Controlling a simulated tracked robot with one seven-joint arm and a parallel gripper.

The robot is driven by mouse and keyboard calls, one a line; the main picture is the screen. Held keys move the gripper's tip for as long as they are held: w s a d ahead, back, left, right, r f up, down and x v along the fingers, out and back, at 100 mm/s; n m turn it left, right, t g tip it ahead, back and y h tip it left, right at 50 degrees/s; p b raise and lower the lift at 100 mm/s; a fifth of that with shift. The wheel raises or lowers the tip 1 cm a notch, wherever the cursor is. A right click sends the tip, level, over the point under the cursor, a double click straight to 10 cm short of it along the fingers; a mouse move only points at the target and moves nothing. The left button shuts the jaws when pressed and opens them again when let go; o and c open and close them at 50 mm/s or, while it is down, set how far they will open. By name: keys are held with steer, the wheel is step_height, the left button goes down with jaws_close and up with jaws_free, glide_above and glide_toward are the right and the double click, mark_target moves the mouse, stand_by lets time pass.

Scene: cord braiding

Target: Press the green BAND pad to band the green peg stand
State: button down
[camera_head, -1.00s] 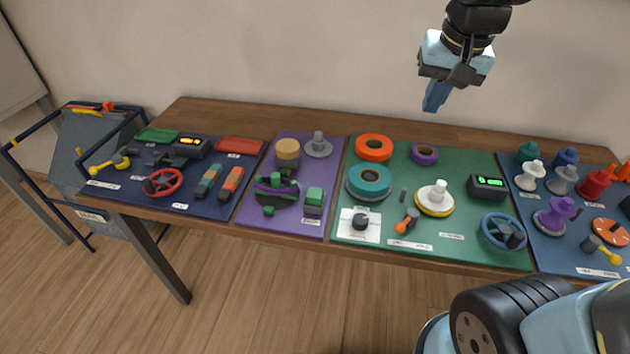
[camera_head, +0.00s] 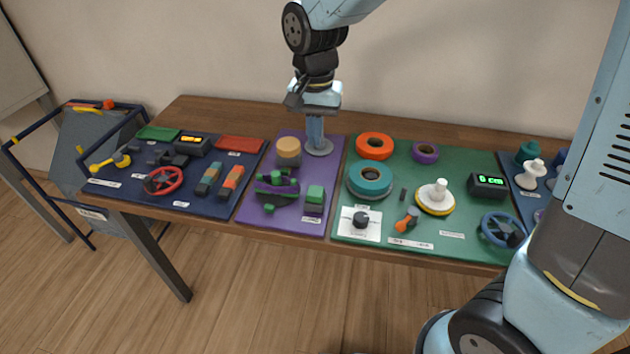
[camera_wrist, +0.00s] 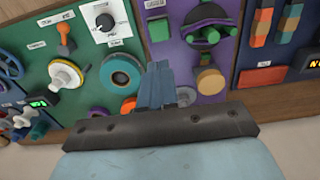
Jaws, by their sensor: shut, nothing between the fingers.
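A raised green block (camera_head: 314,199), likely the BAND pad, sits at the purple mat's front right; its white label is too small to read. It also shows in the wrist view (camera_wrist: 158,28). My gripper (camera_head: 315,143) is shut and empty, pointing down over the grey disc at the back of the purple mat, behind and above the green block. Its closed blue fingers show in the wrist view (camera_wrist: 159,68).
A tan cylinder (camera_head: 288,150) stands left of my fingers. The orange ring (camera_head: 374,146) and teal ring (camera_head: 371,180) lie to the right on the green mat. A flat green pad (camera_head: 157,133) and red pad (camera_head: 240,144) lie on the navy mat.

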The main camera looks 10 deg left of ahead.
mark_target(316, 191)
step_height(316, 191, down, 14)
stand_by(0.8)
steer(key=shift+d+f, duration=0.1)
steer(key=shift+f, duration=0.9)
step_height(316, 191, up, 14)
stand_by(0.5)
